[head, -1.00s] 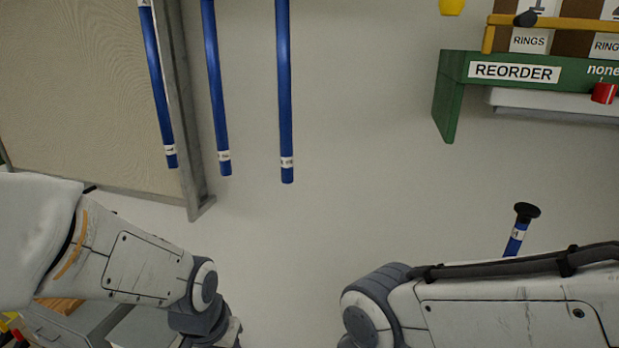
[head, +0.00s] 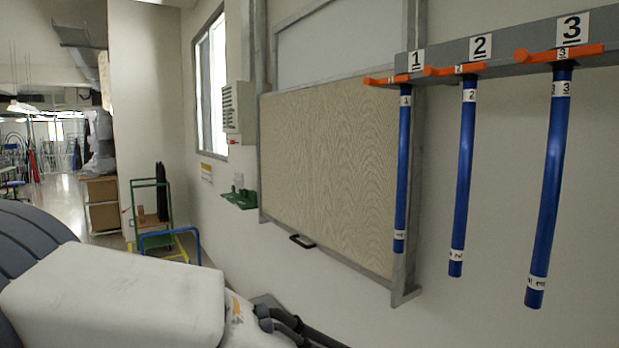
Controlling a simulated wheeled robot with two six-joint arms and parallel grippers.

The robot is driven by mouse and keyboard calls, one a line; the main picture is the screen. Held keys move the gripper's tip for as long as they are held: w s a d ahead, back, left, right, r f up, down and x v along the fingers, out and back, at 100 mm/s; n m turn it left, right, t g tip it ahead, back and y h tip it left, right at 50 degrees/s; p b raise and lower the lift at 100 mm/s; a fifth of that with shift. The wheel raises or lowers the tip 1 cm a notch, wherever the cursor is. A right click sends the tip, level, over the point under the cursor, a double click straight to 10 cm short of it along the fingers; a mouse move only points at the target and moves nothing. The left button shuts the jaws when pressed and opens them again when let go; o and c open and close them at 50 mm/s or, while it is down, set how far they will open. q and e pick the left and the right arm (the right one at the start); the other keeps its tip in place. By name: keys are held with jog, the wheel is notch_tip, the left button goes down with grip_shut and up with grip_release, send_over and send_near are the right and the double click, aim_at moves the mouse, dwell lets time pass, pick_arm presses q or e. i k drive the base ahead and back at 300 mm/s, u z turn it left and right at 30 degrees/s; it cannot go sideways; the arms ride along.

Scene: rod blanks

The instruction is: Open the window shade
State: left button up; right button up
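The window shade (head: 325,165) is a beige, wavy-patterned panel in a grey metal frame (head: 404,282) on the wall, in the middle of the head view. It covers the lower part of the frame. A paler grey section (head: 335,50) shows above its top edge. A small black handle (head: 302,241) sits at the shade's bottom edge, with nothing touching it. My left arm crosses the bottom left of the view. Its gripper is out of view, and so are my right arm and gripper.
Blue rods numbered 1 (head: 403,170), 2 (head: 464,170) and 3 (head: 549,190) hang from orange hooks on a grey rail (head: 516,53). Rod 1 overlaps the shade frame's right side in view. A green wall bracket (head: 240,200) and green cart (head: 150,205) are left.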

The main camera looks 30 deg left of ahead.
aim_at(329, 146)
jog(key=u, duration=1.6)
jog(key=i, duration=1.65)
jog(key=z, duration=0.6)
jog(key=i, duration=0.5)
jog(key=z, duration=0.25)
